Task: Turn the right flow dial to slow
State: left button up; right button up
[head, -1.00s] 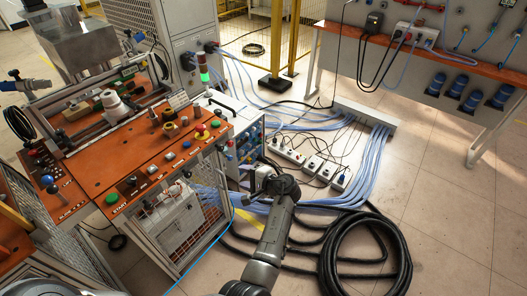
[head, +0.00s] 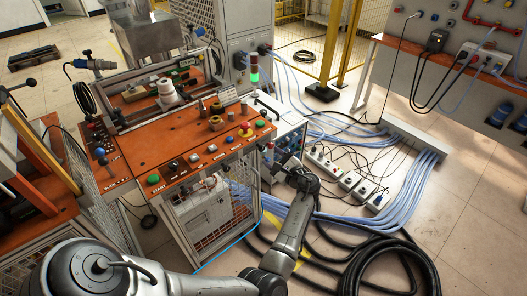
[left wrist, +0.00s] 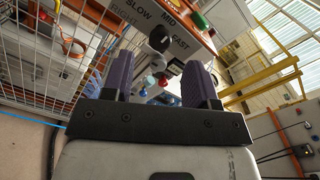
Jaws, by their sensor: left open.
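In the left wrist view, the right flow dial (left wrist: 160,38) is a dark round knob beneath lettering that reads RIGHT, SLOW, MID and FAST. Its pointer setting cannot be made out. My left gripper (left wrist: 158,82) is open and empty, with its two purple fingers apart. The dial shows ahead of the gap between the fingertips, with no visible contact. In the head view my left gripper (head: 284,168) is beside the console's right side panel (head: 290,138); the dial is too small or hidden to tell there. My right gripper is not in view.
The orange console top (head: 185,160) carries buttons and knobs. Red and blue knobs (left wrist: 162,79) show beyond the fingers. Power strips (head: 345,180), pale blue hoses (head: 395,190) and a black cable coil (head: 390,265) lie on the floor to the right.

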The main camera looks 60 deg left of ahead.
aim_at(263, 150)
pick_arm(q)
jog(key=shift+s+a+b, duration=0.15)
jog(key=shift+s+a, duration=0.05)
jog(key=shift+a, duration=1.15)
jog(key=shift+s+a+b, duration=0.15)
jog(key=shift+s+a, duration=0.05)
jog(key=shift+a, duration=1.1)
jog(key=c, duration=0.9)
